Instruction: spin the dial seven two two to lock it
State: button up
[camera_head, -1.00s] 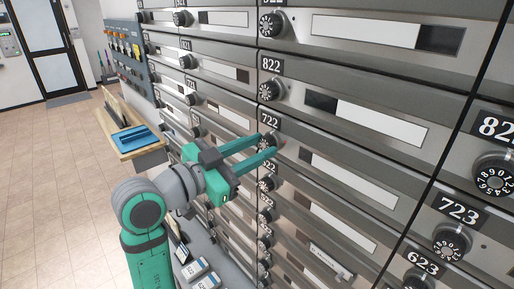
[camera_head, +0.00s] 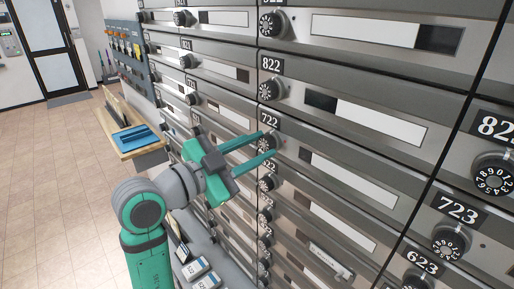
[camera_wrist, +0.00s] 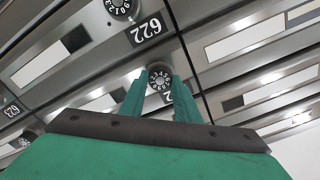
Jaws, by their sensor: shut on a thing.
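The 722 dial (camera_head: 266,144) is a round black knob with white digits, on a grey metal mailbox door under a black 722 label (camera_head: 270,121). My gripper (camera_head: 269,144) has its two green fingers shut on this dial, one on each side. In the wrist view the dial (camera_wrist: 160,77) shows between the fingertips (camera_wrist: 158,80), with white digits on its face. Its label is partly hidden behind the fingers there. The exact digit it points to is too small to read.
The 822 dial (camera_head: 271,90) is above and the 622 dial (camera_wrist: 122,6) is below the held one, both close by. The 723 dial (camera_head: 450,243) is to the right. A wooden ledge (camera_head: 146,150) with a blue item is at left. Open floor (camera_head: 60,170) lies left.

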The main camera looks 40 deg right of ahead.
jog(key=o, duration=1)
jog(key=shift+w, duration=0.1)
jog(key=shift+o, duration=0.2)
jog(key=shift+a, duration=0.1)
jog(key=a, duration=1)
jog(key=shift+s+a, duration=0.3)
jog(key=shift+s, duration=0.15)
jog(key=shift+w, duration=0.1)
